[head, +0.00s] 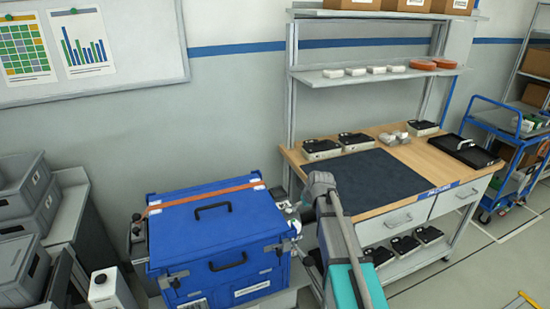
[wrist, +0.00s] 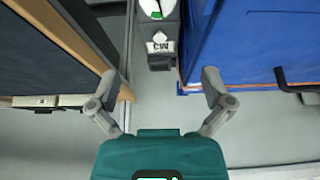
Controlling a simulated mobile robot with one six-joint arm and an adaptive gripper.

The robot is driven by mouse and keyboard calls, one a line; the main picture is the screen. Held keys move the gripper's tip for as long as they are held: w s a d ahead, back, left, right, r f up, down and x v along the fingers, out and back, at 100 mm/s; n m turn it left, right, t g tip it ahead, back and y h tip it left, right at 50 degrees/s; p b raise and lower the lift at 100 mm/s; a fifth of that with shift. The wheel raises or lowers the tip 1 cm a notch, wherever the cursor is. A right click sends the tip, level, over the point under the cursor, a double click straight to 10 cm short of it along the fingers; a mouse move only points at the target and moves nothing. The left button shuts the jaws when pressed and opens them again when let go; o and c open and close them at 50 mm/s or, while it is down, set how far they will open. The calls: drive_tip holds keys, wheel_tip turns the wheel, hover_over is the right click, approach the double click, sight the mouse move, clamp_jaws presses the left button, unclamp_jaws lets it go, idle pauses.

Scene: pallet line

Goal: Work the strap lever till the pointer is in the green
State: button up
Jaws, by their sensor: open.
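A blue crate (head: 222,232) has an orange strap (head: 205,194) across its top near the back. Grey and white metal fittings (head: 286,201) sit at the strap's right end, partly behind my arm; I cannot make out the lever there. In the wrist view, a grey block (wrist: 160,46) with a label and a white and green face is cut by the top edge, beside the blue crate (wrist: 235,45). I cannot read a pointer on it. My gripper (wrist: 160,88) is open and empty, its fingers spread apart below the block.
A workbench (head: 425,160) with a dark mat (head: 375,182) stands close on the right, leaving a narrow gap beside the crate. A black fitting (head: 137,230) is at the crate's left side. Grey bins (head: 22,190) stand further left. A blue cart (head: 500,125) is far right.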

drive_tip(key=s+f+m+g+h, duration=0.1)
drive_tip(key=s+g, duration=0.4)
drive_tip(key=s, duration=2)
drive_tip(key=f+m, duration=0.1)
drive_tip(key=m, duration=0.1)
drive_tip(key=shift+d+m+h, duration=0.25)
drive_tip(key=shift+m+h, duration=0.05)
drive_tip(key=shift+c, duration=0.3)
